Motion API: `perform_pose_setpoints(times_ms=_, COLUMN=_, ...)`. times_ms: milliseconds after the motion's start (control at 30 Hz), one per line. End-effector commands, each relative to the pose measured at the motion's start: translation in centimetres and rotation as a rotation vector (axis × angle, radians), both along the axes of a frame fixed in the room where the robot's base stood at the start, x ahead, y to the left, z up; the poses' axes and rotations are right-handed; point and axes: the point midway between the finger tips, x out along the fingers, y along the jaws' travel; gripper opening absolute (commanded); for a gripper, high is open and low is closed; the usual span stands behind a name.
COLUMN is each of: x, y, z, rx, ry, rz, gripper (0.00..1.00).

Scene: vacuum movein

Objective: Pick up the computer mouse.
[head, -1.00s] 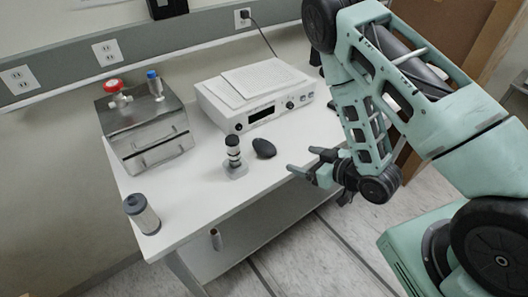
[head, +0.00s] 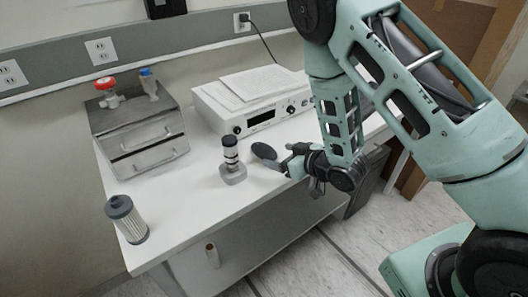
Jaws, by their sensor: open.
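The dark computer mouse (head: 263,151) lies on the white table (head: 190,208), in front of the white instrument. My gripper (head: 282,160) is at the table's front edge, just right of the mouse, with its fingers pointing left at it. The fingers are apart, and their tips are at or very near the mouse's right side. I cannot tell whether they touch it or reach around it. My wrist and arm come in from the right and hide part of the table there.
A small black-and-white device (head: 232,164) stands close left of the mouse. A white instrument with papers (head: 252,100) is behind. A metal box (head: 138,130) with red and blue knobs and a grey filter cylinder (head: 128,220) stand at left. The front middle of the table is clear.

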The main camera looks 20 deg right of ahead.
Motion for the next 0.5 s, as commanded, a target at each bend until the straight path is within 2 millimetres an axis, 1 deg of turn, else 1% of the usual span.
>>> perform_pose_setpoints(times_ms=233, x=1.3, y=0.7, z=-0.5, rx=0.0, ry=0.0, rz=0.002, gripper=0.78)
perform_pose_setpoints(times_ms=500, x=4.2, y=2.1, z=-2.1, rx=0.0, ry=-0.001, rz=0.002, gripper=0.78)
